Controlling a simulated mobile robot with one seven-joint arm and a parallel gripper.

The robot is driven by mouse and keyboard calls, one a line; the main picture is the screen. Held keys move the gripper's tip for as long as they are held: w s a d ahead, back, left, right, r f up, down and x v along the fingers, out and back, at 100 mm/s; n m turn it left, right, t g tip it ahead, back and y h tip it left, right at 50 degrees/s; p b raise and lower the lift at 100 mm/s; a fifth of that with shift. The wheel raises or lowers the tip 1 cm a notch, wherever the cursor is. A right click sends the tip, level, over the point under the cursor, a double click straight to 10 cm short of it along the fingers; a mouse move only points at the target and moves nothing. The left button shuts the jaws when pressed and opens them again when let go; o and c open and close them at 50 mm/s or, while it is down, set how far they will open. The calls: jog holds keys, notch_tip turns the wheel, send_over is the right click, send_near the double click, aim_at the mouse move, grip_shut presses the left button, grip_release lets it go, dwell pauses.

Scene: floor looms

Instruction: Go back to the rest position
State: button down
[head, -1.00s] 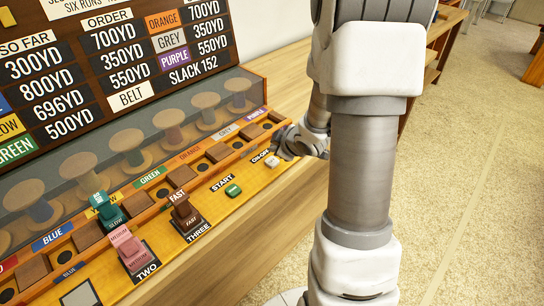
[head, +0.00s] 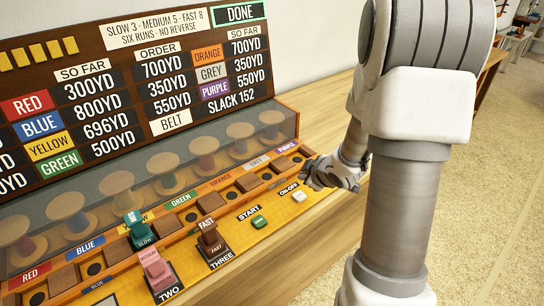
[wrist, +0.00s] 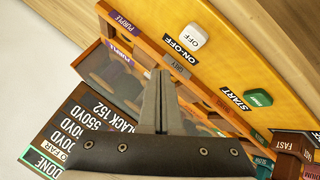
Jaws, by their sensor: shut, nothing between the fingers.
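My gripper (head: 333,173) is at the right end of the loom console (head: 218,262), close to the white ON-OFF button (head: 299,196). In the wrist view its two fingers (wrist: 158,100) are together with nothing between them. The ON-OFF button (wrist: 193,36) lies apart from the fingertips there. The green START button (head: 259,222) sits to its left in the head view. My arm fills the right part of the head view. The board (head: 120,85) shows a green-framed DONE sign (head: 240,13).
Green (head: 141,230), pink (head: 156,268) and brown (head: 211,240) blocks stand on the console. Spools (head: 205,148) sit behind a clear cover. Bare wooden tabletop (head: 325,105) lies right of the console. Carpeted floor (head: 490,180) is at the right.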

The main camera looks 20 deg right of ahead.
jog(key=s+a+r+m+g+h+p, duration=0.1)
jog(key=s+r+m+h+p, duration=0.15)
jog(key=r, duration=0.65)
jog(key=s+a+r+m+h+p, duration=0.1)
jog(key=s+r+m+p, duration=0.15)
jog(key=r, duration=0.65)
jog(key=s+a+r+m+g+y+p, duration=0.1)
jog(key=s+a+r+m+p, duration=0.1)
jog(key=s+a+r, duration=0.3)
jog(key=s+a+r+m+g+y+p, duration=0.1)
jog(key=s+a+r, duration=0.5)
jog(key=s, duration=0.7)
jog(key=shift+s+a+m+g+y+p, duration=0.35)
jog(key=shift+a+m+y+p, duration=0.3)
jog(key=shift+a+p, duration=0.25)
jog(key=shift+d, duration=0.1)
